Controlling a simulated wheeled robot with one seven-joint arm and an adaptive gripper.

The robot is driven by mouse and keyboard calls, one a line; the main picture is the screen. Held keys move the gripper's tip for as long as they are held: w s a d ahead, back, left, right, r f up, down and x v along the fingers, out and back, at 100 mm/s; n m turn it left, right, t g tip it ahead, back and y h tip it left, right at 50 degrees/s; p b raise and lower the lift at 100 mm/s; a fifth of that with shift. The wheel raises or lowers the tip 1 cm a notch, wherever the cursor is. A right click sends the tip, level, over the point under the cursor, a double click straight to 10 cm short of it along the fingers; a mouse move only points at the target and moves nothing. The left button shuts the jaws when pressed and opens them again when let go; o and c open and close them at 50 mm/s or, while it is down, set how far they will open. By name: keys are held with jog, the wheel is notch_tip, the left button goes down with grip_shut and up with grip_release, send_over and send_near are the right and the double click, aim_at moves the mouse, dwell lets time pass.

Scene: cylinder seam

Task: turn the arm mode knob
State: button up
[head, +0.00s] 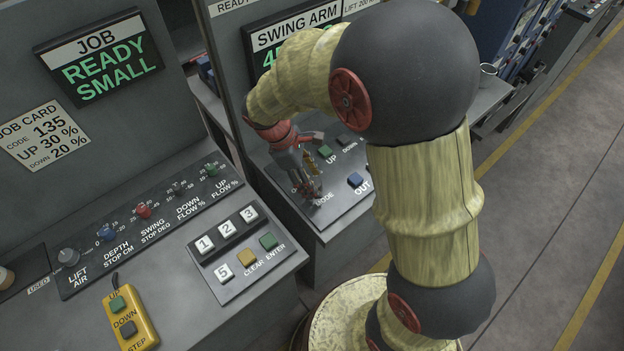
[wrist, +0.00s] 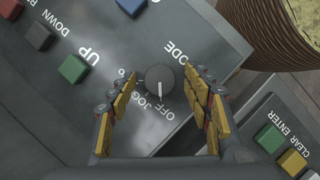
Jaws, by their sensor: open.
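The arm mode knob (wrist: 160,82) is a round dark grey dial with a white pointer line, in the middle of the wrist view. Its pointer faces down the picture, towards the OFF and JOG lettering; I cannot tell exactly which mark it meets. My gripper (wrist: 163,78) is open, with one yellow-padded finger on each side of the knob. Gaps show between the fingers and the knob. In the head view my gripper (head: 308,182) is low over the swing arm panel (head: 345,203) and hides the knob.
Beside the knob are a green UP button (head: 326,152), a dark DOWN button (head: 347,140) and a blue OUT button (head: 356,180). The job console with a keypad (head: 236,262) stands at the left. A yellow step pendant (head: 130,314) lies on it.

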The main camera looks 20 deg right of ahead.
jog(key=shift+c, duration=0.3)
jog(key=c, duration=1.1)
jog(key=shift+r+p, duration=0.1)
jog(key=shift+p, duration=0.2)
jog(key=shift+r+m+g+p, duration=0.1)
jog(key=shift+m+g+p, duration=0.2)
jog(key=shift+m+p, duration=0.4)
jog(key=m+y+p, duration=0.1)
jog(key=m+p, duration=0.2)
jog(key=shift+w+d+g, duration=0.1)
jog(key=shift+g, duration=0.3)
jog(key=m+g+y+p, duration=0.1)
jog(key=m+p, duration=0.2)
jog(key=m, duration=0.1)
jog(key=shift+w+d, duration=0.1)
jog(key=shift+m+y, duration=0.3)
jog(key=o, duration=1.2)
jog(key=shift+c, duration=0.2)
